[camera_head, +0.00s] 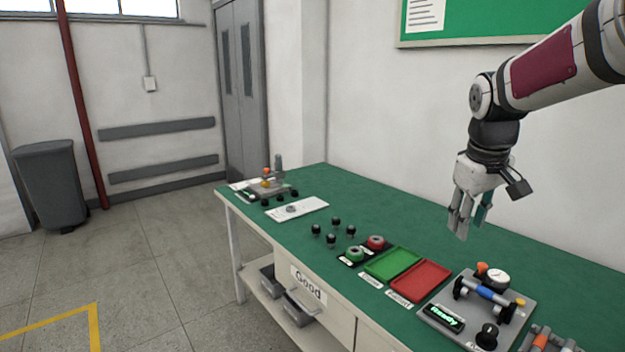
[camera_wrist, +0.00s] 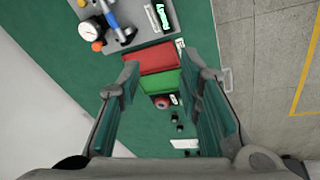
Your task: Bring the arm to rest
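My gripper (camera_head: 470,222) hangs from my raised arm, above the back right part of the green workbench (camera_head: 385,218). It points down and is clear of the bench top. In the wrist view my gripper (camera_wrist: 171,78) has its two green-padded fingers wide apart with nothing between them. Seen past the fingers, the red tray (camera_wrist: 150,58) and the green tray (camera_wrist: 160,82) lie on the bench below.
A test fixture (camera_head: 480,310) with a dial gauge (camera_head: 497,278) and a "Ready" display (camera_head: 444,317) stands at front right. The red tray (camera_head: 420,281) and green tray (camera_head: 393,263) lie left of it. Several black knobs (camera_head: 331,241) and another fixture (camera_head: 268,188) are farther left. The wall is behind.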

